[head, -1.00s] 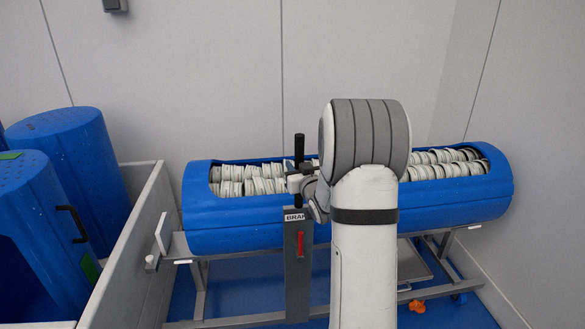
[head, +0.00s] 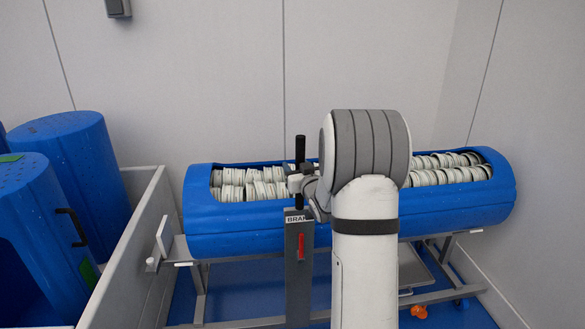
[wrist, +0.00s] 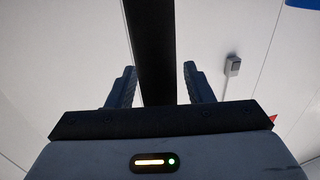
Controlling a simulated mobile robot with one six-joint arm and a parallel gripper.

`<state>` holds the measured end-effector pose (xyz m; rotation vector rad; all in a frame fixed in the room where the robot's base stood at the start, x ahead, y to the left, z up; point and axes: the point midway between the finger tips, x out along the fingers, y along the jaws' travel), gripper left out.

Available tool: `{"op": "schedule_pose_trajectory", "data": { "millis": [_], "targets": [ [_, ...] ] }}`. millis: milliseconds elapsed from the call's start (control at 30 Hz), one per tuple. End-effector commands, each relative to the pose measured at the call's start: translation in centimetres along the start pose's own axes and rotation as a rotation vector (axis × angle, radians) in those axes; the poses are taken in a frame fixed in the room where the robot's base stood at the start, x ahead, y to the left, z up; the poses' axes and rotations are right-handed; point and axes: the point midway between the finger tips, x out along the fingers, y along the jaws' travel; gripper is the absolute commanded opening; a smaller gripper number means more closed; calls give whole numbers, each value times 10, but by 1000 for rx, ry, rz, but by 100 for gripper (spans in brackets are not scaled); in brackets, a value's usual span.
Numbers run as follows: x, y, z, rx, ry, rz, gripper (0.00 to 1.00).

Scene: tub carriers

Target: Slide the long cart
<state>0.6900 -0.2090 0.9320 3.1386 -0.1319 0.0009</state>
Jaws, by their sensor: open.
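The long cart carries a blue tub (head: 240,242) filled with several rows of whitish ring-like pieces, on a grey metal frame. A grey post (head: 298,262) with a red lever and a partly hidden label stands at its front side. A black upright handle (head: 300,150) rises above the post. My gripper (head: 300,182) is at this handle in the head view, partly hidden by my arm. In the wrist view, the black handle (wrist: 150,50) passes between the two fingers of my gripper (wrist: 155,85). The fingers are open, with a gap on each side of the handle.
A low grey wall (head: 135,240) runs along the cart's left end. Blue perforated drums (head: 75,155) stand beyond it. The back wall (head: 210,80) is close behind the tub. A small orange object (head: 418,311) lies on the blue floor at the right.

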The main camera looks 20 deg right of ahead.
Motion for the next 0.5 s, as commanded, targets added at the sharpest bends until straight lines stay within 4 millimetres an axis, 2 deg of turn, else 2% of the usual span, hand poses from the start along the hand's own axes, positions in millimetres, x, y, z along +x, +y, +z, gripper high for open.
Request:
{"op": "schedule_pose_trajectory", "data": {
  "millis": [133, 500],
  "targets": [
    [-11, 0, 0, 0, -1, 1, 47],
    [-67, 0, 0, 0, 0, 1, 47]
  ]
}}
